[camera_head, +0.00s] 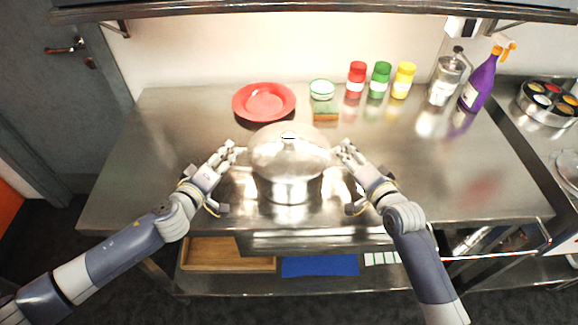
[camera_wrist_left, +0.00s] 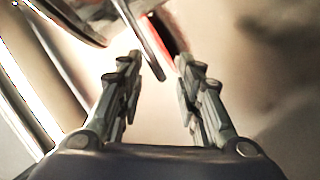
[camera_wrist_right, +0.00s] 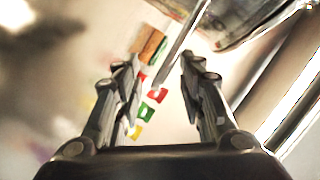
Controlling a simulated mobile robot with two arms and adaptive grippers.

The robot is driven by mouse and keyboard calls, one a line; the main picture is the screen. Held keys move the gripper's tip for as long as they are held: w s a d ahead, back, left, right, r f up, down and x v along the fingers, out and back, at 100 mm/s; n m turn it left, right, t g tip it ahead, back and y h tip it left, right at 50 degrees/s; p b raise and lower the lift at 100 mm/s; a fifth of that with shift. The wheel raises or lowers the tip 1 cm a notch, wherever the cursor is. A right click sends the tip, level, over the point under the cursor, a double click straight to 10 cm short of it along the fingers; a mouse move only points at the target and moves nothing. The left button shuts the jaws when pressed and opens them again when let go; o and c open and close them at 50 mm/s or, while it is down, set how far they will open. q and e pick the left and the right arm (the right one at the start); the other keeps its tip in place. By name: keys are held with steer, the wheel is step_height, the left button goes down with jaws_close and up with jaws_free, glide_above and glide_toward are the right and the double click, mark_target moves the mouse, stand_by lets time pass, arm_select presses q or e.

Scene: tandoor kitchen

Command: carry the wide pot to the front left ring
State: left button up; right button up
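The wide pot (camera_head: 287,187) is shiny metal with a domed lid, upright near the front middle of the steel table. My left gripper (camera_head: 232,153) is at the pot's left side and my right gripper (camera_head: 344,151) at its right side. In the left wrist view, a metal handle (camera_wrist_left: 148,45) reaches between the open fingertips (camera_wrist_left: 158,62). In the right wrist view, the other handle (camera_wrist_right: 184,48) reaches between the open fingertips (camera_wrist_right: 160,65). Neither gripper visibly clamps its handle. I cannot make out any burner ring in these views.
Behind the pot are a red plate (camera_head: 264,101), a small bowl (camera_head: 321,89), a sponge (camera_head: 326,113) and red, green and yellow jars (camera_head: 380,79). A metal dispenser (camera_head: 445,81) and purple spray bottle (camera_head: 479,84) stand back right. The table's left and right parts are clear.

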stand_by(0.3)
arm_select(q)
jaws_close()
arm_select(e)
jaws_close()
